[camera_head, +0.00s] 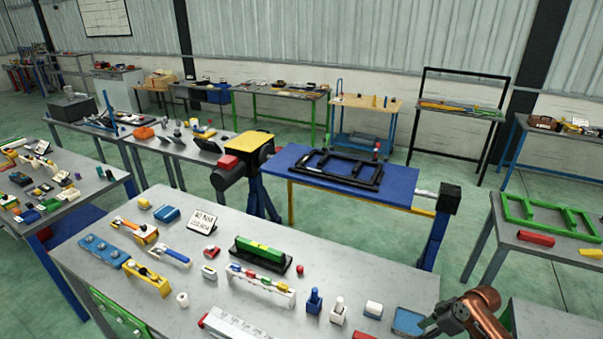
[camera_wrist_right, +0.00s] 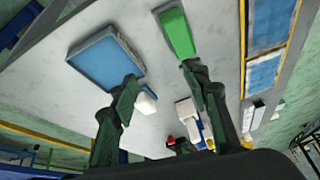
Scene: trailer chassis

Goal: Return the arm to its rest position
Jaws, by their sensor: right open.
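My right arm (camera_head: 482,308) comes in at the lower right corner of the head view, a copper-coloured link. My right gripper (camera_head: 428,322) is dark and beside the blue tray (camera_head: 408,320), at the right end of the grey workbench. In the right wrist view my right gripper (camera_wrist_right: 160,78) has its two fingers spread, with nothing held between them. The blue tray (camera_wrist_right: 106,58) lies beyond the left finger and looks empty. A green object (camera_wrist_right: 178,32) lies beyond the right finger. My left gripper is not in view.
The grey workbench (camera_head: 130,215) holds a green block in a black holder (camera_head: 262,252), a rack of coloured pieces (camera_head: 258,283) and bottles (camera_head: 314,301). Behind it, a black chassis frame (camera_head: 340,172) lies on a blue board (camera_head: 400,187). A green frame (camera_head: 548,214) lies on the right table.

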